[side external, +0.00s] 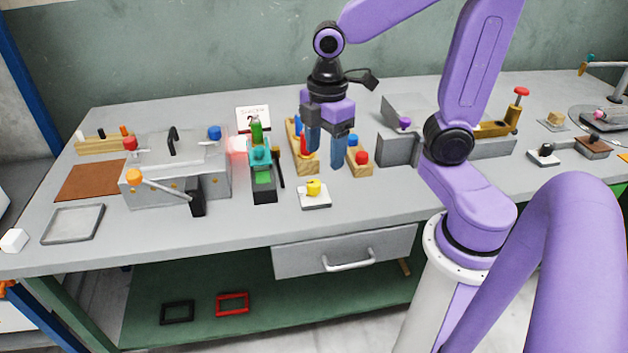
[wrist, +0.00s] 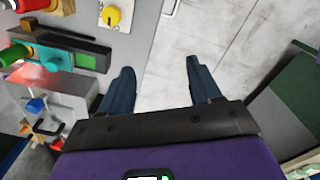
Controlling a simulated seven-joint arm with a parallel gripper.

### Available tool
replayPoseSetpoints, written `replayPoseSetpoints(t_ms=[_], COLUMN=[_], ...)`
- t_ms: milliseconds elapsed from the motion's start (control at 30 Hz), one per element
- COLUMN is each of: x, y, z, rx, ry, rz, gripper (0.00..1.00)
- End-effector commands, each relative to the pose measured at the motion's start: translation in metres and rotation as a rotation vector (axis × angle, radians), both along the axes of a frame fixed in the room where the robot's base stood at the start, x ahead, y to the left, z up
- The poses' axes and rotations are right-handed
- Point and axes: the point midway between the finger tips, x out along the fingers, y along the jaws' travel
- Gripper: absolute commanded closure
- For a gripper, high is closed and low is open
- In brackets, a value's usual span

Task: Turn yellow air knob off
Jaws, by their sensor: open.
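The yellow air knob (side external: 314,187) sits on a small white base plate (side external: 315,201) near the front edge of the bench. It also shows at the top left of the wrist view (wrist: 113,15). My gripper (side external: 325,150) has its blue fingers pointing down, above and behind the knob in the side view. The fingers are spread with nothing between them, and neither touches the knob. In the wrist view, pale floor shows between the fingertips (wrist: 160,68). The knob's pointer direction is too small to read.
A wooden block with a red knob (side external: 361,157) stands right of the fingers, and another wooden rack (side external: 307,166) stands left. A green and teal press (side external: 262,165) is further left. A grey drawer (side external: 345,253) hangs below the front edge. The bench right of the knob is clear.

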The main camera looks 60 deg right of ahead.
Motion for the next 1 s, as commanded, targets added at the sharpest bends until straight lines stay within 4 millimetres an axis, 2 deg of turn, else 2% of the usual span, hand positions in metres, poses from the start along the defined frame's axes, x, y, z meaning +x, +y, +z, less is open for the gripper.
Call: replayPoseSetpoints(t_ms=[33,200,400,600,733,867,1000], x=[0.011,0.042,0.065,0.072,0.073,0.072,0.071], y=[-0.007,-0.032,-0.060,-0.072,-0.073,-0.073,-0.073], z=[0.001,0.004,0.007,0.007,0.000,-0.018,-0.044], rx=[-0.002,-0.005,-0.007,-0.008,-0.007,-0.008,-0.007], ry=[0.002,0.005,0.010,0.011,0.014,0.017,0.019], rz=[0.003,0.050,0.094,0.116,0.119,0.120,0.119], gripper=[0.37,0.37,0.37,0.37,0.37,0.37,0.37])
